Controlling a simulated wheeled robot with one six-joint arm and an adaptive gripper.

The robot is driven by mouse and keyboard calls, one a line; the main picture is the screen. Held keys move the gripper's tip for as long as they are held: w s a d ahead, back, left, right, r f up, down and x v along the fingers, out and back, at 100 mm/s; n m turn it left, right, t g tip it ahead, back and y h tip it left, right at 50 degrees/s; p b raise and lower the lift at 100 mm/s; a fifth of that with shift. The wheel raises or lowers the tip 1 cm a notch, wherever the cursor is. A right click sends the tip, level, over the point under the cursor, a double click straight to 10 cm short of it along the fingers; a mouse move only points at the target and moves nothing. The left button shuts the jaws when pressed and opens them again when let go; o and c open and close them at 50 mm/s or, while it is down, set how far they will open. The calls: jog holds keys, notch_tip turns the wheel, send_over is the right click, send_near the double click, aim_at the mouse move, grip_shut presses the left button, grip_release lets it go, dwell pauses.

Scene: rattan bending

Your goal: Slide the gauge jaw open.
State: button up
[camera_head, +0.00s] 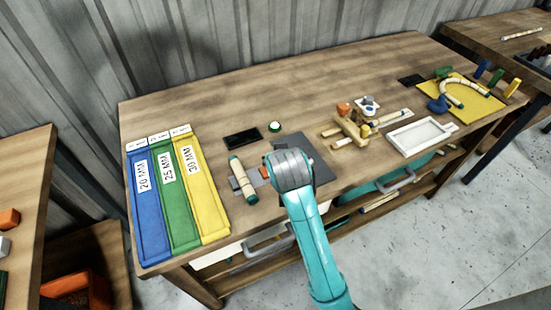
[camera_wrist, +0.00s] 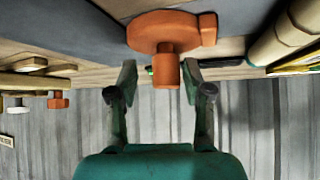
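An orange gauge jaw (camera_wrist: 163,30) with a short round peg (camera_wrist: 166,73) fills the top middle of the wrist view. In the head view only a small orange part (camera_head: 264,172) shows beside my wrist. My gripper (camera_wrist: 160,82) is open, with a finger on each side of the peg. Gaps show at both sides, the right finger being nearer the peg. In the head view my wrist hides the fingers and most of the gauge. A pale rattan piece with dark green ends (camera_head: 243,179) lies just left of the orange part.
Blue, green and yellow labelled bins (camera_head: 183,205) stand at the left. A black panel (camera_head: 242,138) and a green button (camera_head: 275,126) lie behind. Wooden fixture parts (camera_head: 352,128), a white tray (camera_head: 420,136) and a yellow board (camera_head: 480,103) lie to the right.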

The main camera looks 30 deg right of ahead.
jog(key=v, duration=1.2)
jog(key=shift+a, duration=0.1)
dwell(0.4)
